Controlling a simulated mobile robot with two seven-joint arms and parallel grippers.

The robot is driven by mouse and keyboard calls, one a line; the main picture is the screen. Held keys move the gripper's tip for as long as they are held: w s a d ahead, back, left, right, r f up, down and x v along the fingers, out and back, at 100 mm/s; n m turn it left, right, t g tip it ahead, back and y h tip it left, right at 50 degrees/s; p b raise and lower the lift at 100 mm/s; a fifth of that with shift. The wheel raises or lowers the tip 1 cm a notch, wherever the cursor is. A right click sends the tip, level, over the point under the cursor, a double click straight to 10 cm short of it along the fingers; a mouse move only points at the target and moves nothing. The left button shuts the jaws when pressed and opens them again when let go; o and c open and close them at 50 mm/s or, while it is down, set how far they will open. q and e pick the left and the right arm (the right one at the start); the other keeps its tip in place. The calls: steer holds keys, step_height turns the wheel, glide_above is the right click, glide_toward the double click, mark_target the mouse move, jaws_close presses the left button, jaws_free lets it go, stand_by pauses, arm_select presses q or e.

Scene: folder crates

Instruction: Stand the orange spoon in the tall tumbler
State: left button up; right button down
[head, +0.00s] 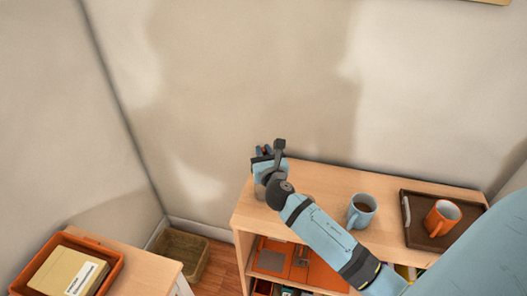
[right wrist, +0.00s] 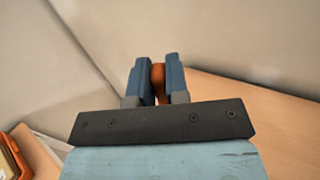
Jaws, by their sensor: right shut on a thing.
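My right gripper (head: 264,153) is raised above the left end of the wooden shelf top (head: 325,183). In the right wrist view my right gripper (right wrist: 157,80) is shut on an orange piece (right wrist: 158,76), taken as the orange spoon. Only a short rounded part of it shows between the two blue fingers; the rest is hidden. I cannot make out the tall tumbler for sure. A greyish shape (head: 260,190) partly hidden by my right wrist may be it. My left gripper is not in view.
A blue mug (head: 362,209) with dark contents stands right of my right forearm. A dark tray (head: 418,238) holds an orange mug (head: 440,218). Orange folders (head: 305,262) fill the shelf below. An orange crate (head: 112,256) and a wicker basket (head: 183,252) are at left.

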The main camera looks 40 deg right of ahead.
steer(key=shift+f+b, duration=0.85)
steer(key=shift+f, duration=0.55)
steer(key=shift+c, duration=1.2)
jaws_free()
